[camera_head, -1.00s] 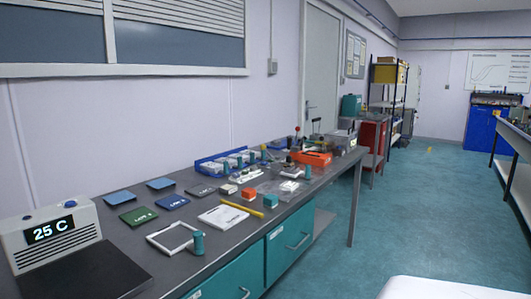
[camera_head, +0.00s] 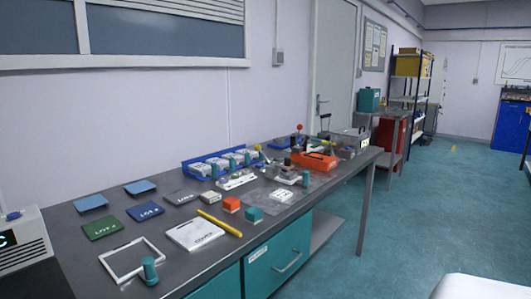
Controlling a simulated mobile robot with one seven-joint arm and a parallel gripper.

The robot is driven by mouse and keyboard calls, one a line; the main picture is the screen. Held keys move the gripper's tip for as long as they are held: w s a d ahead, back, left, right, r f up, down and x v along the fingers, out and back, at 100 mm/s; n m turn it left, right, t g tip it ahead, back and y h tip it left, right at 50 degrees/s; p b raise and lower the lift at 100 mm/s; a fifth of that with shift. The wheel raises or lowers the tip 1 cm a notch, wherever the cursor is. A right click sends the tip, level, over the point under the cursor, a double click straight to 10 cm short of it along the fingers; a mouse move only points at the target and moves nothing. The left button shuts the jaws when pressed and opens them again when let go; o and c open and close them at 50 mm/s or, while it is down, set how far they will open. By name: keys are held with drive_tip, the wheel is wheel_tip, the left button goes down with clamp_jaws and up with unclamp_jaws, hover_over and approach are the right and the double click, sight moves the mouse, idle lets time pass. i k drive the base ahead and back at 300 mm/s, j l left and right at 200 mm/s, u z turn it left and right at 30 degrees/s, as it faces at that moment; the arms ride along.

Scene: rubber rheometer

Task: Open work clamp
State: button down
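The work clamp cannot be told apart for sure at this size. Several small metal fixtures stand together toward the far half of the bench (camera_head: 110,208). Among them a lever with a red ball knob (camera_head: 299,127) stands upright near an orange tray (camera_head: 315,160). A low metal fixture (camera_head: 286,176) sits in front of that tray, with a teal cylinder (camera_head: 305,178) beside it. Whether any clamp is open or shut is too small to tell. My gripper is not in view.
Open floor (camera_head: 390,230) lies right of the bench.

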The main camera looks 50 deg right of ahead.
sight(257, 147)
drive_tip(key=l, duration=0.6)
drive_tip(key=i+l+z, duration=0.1)
drive_tip(key=l, duration=1.15)
drive_tip(key=i+l+z, duration=0.1)
drive_tip(key=l, duration=0.5)
drive_tip(key=i+l, duration=0.1)
drive_tip(key=l, duration=0.5)
drive_tip(key=k+z, duration=0.05)
